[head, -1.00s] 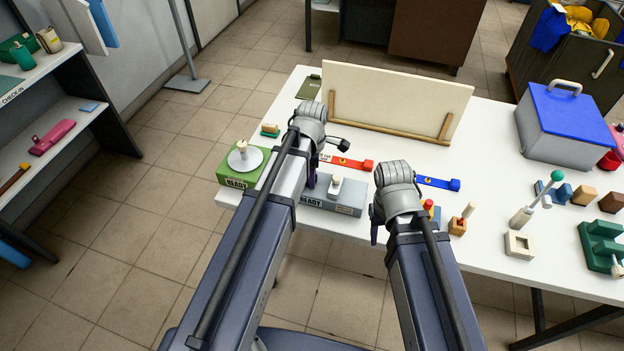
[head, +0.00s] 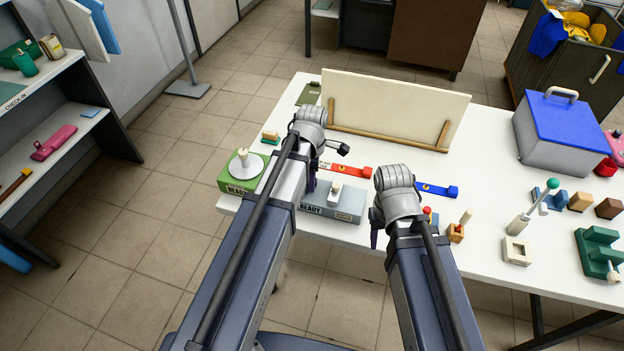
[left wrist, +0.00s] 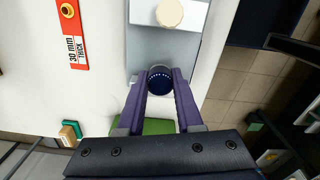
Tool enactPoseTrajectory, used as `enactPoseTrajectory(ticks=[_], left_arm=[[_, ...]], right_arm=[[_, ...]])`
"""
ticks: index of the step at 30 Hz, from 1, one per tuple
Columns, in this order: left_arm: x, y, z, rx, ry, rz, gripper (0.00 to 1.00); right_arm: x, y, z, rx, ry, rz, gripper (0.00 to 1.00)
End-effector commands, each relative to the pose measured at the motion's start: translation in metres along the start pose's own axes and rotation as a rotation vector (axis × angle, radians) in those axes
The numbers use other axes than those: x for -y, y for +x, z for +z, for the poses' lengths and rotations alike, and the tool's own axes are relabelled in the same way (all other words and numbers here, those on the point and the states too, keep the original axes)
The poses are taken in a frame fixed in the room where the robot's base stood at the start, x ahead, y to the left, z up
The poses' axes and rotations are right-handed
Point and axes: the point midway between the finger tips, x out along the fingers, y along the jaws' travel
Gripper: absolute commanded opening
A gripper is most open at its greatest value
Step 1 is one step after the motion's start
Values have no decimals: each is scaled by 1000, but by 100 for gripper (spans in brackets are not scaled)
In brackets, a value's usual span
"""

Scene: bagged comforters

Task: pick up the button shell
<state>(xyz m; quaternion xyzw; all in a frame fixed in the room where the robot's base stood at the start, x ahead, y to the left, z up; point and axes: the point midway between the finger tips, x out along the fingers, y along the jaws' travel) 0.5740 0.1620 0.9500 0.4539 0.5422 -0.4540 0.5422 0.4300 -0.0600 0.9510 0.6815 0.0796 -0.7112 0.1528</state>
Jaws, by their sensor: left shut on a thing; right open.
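A small round dark blue piece with pale dots around its rim, which looks like the button shell (left wrist: 159,84), sits between the two purple fingertips of my left gripper (left wrist: 160,76) in the left wrist view. The fingers press on it from both sides, over the near edge of the grey READY box (head: 345,203). I cannot tell whether the shell still touches a surface below. In the head view my left gripper (head: 311,184) is mostly hidden behind its own wrist. My right gripper (head: 375,232) is largely hidden behind its arm, near the table's front edge, with nothing visible in it.
A green READY box (head: 236,187) with a white disc and knob stands left of the grey one. Red (head: 345,169) and blue (head: 438,190) strips lie behind. A cream board (head: 395,105) stands at the back. Blocks and a blue-lidded box (head: 565,130) occupy the right side.

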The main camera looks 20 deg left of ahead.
Motion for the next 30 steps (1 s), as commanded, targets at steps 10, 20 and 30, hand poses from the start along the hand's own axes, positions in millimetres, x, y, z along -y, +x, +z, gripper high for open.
enactPoseTrajectory(ticks=[10,20,30], left_arm=[[0,-61,0,0,0,0,0],[0,-84,0,0,0,0,0],[0,-83,0,0,0,0,0]], right_arm=[[-6,-60,4,0,-1,0,50],[-8,-84,5,0,-2,0,50],[-8,-82,5,0,-2,0,50]])
